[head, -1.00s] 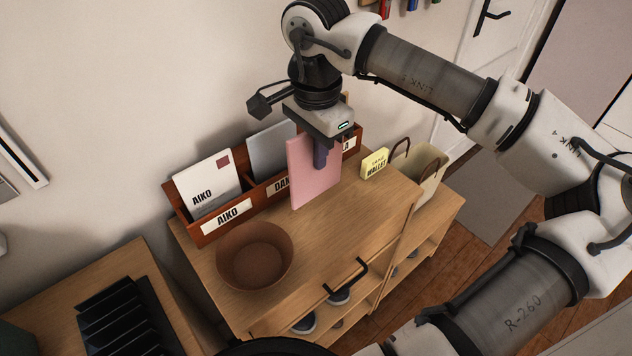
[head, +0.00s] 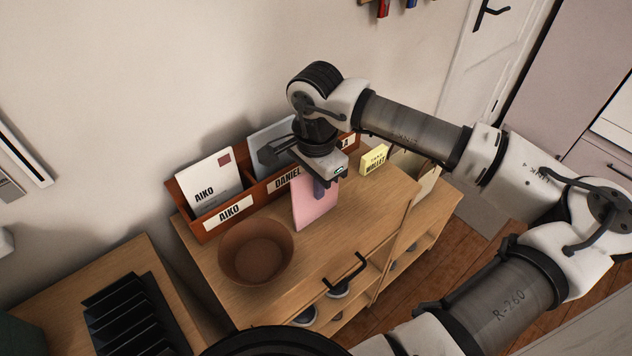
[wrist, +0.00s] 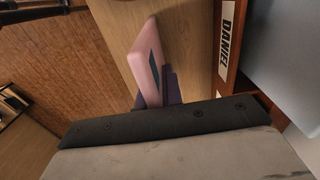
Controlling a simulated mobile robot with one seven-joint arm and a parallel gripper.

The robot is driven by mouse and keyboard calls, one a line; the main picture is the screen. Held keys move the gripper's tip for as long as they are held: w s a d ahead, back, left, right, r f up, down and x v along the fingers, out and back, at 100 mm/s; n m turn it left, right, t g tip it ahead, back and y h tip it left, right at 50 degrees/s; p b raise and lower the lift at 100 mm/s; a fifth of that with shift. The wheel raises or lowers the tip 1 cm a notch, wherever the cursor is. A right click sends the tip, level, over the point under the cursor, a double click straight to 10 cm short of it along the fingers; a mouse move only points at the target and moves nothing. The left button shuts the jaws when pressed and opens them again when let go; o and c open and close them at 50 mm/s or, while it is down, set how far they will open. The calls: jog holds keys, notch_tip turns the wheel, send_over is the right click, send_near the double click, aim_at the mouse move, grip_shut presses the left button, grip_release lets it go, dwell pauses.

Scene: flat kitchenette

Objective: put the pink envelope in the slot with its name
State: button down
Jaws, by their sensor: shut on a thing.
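The pink envelope (head: 315,207) is upright below my gripper (head: 319,186), in front of the wooden letter rack (head: 205,228). My gripper is shut on the envelope's upper part. The envelope also shows in the wrist view (wrist: 146,62), between the fingers, with a dark patch on its edge. No name is readable on it. The rack has slots labelled AIKO (head: 229,213) and DANIEL (head: 284,182), and a third label at the right end is mostly hidden by my arm. I cannot tell whether the envelope's bottom touches the cabinet top.
A white AIKO envelope (head: 212,183) stands in the left slot and a grey envelope (head: 270,141) in the middle slot. A brown bowl (head: 256,252) stands in front of the rack. A yellow note block (head: 374,159) and a bag (head: 428,180) are at the right.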

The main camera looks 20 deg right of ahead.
jog(key=c, duration=1.6)
grip_release()
jog(key=shift+f, duration=0.1)
jog(key=shift+o, duration=0.2)
